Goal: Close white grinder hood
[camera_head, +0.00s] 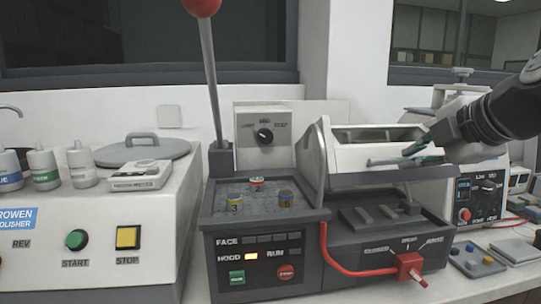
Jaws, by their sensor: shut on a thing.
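The white grinder hood (313,153) is in the middle right of the head view. It is a white shell with a clear window, raised above the dark grinding bay, so a gap shows below its front edge. A grey handle bar (385,161) runs along its front. My gripper (424,147) comes in from the right and is shut on the handle near its right end. The fingers partly hide that end of the handle and the right part of the hood.
The grinder's dark base (350,251) has a red hose (335,261) in front. A lever with a red knob (202,5) stands to the left. Numbered pucks (234,202) sit on the deck. A yellow lamp (251,256) shows beside HOOD. The polisher (105,225) is farther left.

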